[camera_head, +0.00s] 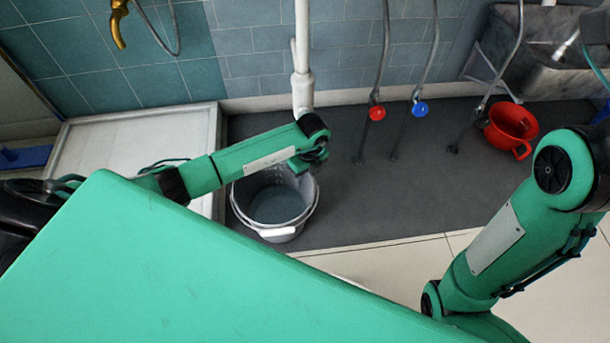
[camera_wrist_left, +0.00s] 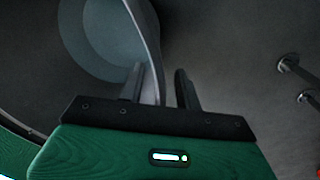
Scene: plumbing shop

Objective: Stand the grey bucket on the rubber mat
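The grey bucket (camera_head: 242,203) stands upright on a dark grey floor area, near its front left edge. It also shows in the left wrist view, with its wall (camera_wrist_left: 150,45) close up. My left gripper (camera_head: 302,163) is at the bucket's far right rim. In the left wrist view, the fingers of my left gripper (camera_wrist_left: 162,88) are apart with the bucket wall between them; a gap shows beside the right finger. My right gripper is out of view. I cannot tell whether the dark grey area (camera_head: 400,195) is the rubber mat; no separate mat shows.
A white shower tray (camera_head: 140,140) lies left of the bucket. A white pipe (camera_head: 302,60) rises behind it. Hoses with a red valve (camera_head: 377,112) and a blue valve (camera_head: 420,108) stand to the right. A red pot (camera_head: 512,127) is farther right. Pale tiles (camera_head: 390,270) in front are clear.

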